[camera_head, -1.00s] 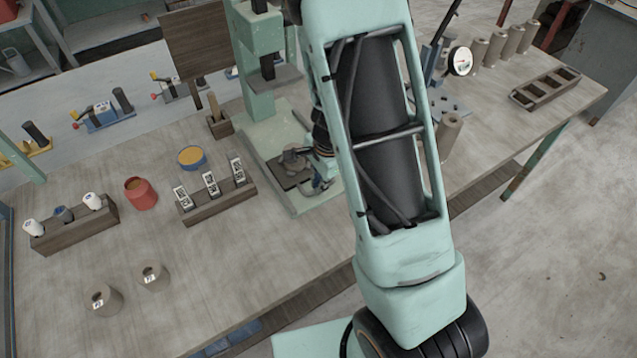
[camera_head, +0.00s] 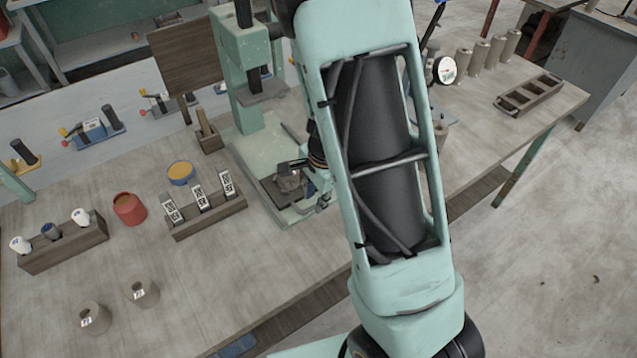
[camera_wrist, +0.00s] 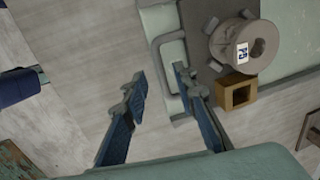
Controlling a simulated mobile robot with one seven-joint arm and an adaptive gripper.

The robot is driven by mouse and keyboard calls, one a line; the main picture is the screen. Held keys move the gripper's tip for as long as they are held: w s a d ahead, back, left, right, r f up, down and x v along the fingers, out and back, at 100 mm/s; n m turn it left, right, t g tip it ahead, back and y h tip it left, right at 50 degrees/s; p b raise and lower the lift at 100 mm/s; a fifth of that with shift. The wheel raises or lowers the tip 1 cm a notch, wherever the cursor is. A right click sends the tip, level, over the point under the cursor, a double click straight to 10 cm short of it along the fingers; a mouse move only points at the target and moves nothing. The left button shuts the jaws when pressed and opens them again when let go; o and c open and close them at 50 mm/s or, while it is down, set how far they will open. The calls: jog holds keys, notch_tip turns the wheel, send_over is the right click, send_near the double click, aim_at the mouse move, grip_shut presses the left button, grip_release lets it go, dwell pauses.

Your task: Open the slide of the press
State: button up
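The green press (camera_head: 254,150) stands on the bench, its column rising behind its bed. Its slide is a dark plate (camera_head: 277,193) at the front of the bed, with a grey cylinder (camera_head: 288,180) on it. In the wrist view the cylinder (camera_wrist: 240,45), with a printed label, sits among small blocks on the slide plate (camera_wrist: 197,38). A grey U-shaped handle (camera_wrist: 158,58) sticks out from the slide. My gripper (camera_wrist: 160,78) is open, its fingertips on either side of the handle's outer bar in this view. Contact cannot be told. In the head view my arm partly hides the gripper.
A hollow square block (camera_wrist: 237,92) is beside the cylinder. Left of the press stand a rack with labelled tags (camera_head: 208,215), a blue bowl (camera_head: 181,173), a red pot (camera_head: 129,208) and two grey cylinders (camera_head: 93,317).

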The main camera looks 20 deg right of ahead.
notch_tip(320, 180, up, 10)
jog(key=s, duration=0.1)
jog(key=shift+s+d+f, duration=0.25)
jog(key=shift+s+d, duration=0.05)
jog(key=shift+s, duration=0.1)
jog(key=w+r+n+t+p, duration=0.1)
jog(key=w+r+n+t, duration=0.15)
jog(key=r, duration=0.45)
jog(key=w+r+n+t, duration=0.2)
jog(key=w+r, duration=0.2)
jog(key=r, duration=0.3)
jog(key=s+r+n, duration=0.2)
jog(key=s+n, duration=0.3)
jog(key=s, duration=0.5)
jog(key=s+a+r+n, duration=0.1)
jog(key=s+r+n, duration=0.2)
jog(key=s, duration=0.7)
jog(key=shift+r+n+g+h, duration=0.15)
jog(key=shift+n+g+h, duration=0.2)
jog(key=shift+n, duration=0.5)
jog(key=shift+a, duration=0.25)
